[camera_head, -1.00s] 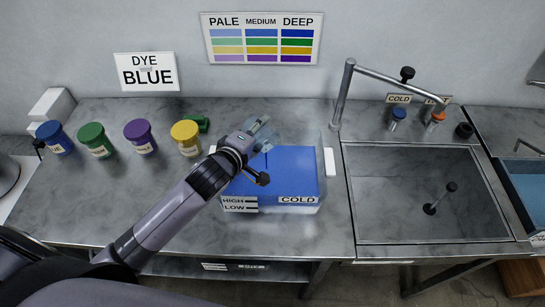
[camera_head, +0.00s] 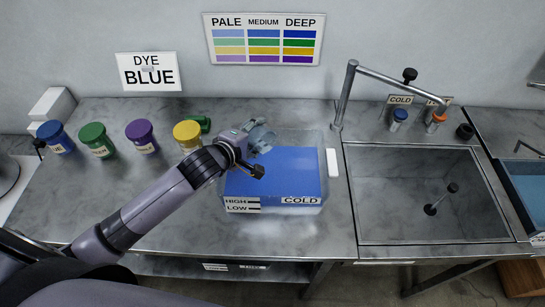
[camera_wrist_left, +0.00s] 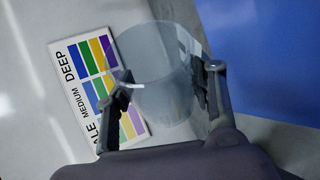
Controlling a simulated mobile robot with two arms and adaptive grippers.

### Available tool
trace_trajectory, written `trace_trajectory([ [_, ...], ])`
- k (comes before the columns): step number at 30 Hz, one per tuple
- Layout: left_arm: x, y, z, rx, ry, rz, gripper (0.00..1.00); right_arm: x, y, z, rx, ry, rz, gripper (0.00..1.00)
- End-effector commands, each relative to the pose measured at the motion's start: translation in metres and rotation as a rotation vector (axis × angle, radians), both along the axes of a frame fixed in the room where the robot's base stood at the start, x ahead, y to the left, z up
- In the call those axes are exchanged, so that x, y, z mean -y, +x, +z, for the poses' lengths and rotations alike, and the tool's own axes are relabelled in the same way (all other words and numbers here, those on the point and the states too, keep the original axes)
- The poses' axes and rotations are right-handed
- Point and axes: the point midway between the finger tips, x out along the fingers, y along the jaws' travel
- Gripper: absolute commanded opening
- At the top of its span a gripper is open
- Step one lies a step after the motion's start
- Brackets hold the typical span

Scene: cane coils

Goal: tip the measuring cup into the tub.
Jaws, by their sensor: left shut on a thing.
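My left gripper (camera_head: 251,141) is shut on the clear measuring cup (camera_head: 263,138), above the back left part of the tub (camera_head: 270,206). The left wrist view shows the cup (camera_wrist_left: 164,85) see-through between the two fingers of the gripper (camera_wrist_left: 170,78). I make out no contents in it. The tub is clear, with blue liquid inside and HIGH, LOW and COLD labels on its front. Its blue liquid (camera_wrist_left: 265,55) fills the right of the wrist view. My right gripper is not in view.
Blue (camera_head: 55,137), green (camera_head: 97,140), purple (camera_head: 141,136) and yellow-lidded (camera_head: 188,136) jars stand left of the tub. A green object (camera_head: 204,123) lies behind. The sink (camera_head: 420,195) and tap (camera_head: 345,95) are right. The counter's front left is clear beside my arm.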

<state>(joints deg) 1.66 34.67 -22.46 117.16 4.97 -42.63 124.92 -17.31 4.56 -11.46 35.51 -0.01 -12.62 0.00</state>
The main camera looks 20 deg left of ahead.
Motion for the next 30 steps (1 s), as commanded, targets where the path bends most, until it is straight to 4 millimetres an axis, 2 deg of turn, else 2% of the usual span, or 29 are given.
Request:
trace_trajectory([
  [7,-0.011,0.007,-0.005,-0.051,-0.078,0.001,0.17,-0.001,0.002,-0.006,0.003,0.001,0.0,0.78],
  [9,-0.01,0.006,0.004,-0.074,-0.117,0.001,0.17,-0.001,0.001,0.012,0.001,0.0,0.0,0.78],
  [15,-0.011,0.006,0.01,-0.132,-0.212,0.004,0.17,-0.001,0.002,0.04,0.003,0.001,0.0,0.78],
  [22,-0.011,0.007,-0.002,-0.213,-0.344,0.003,0.17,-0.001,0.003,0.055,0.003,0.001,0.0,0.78],
  [26,-0.011,0.007,0.004,-0.255,-0.414,0.003,0.17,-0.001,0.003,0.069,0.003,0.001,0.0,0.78],
  [30,-0.011,0.007,0.005,-0.299,-0.486,0.002,0.17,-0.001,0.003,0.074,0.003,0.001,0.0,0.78],
])
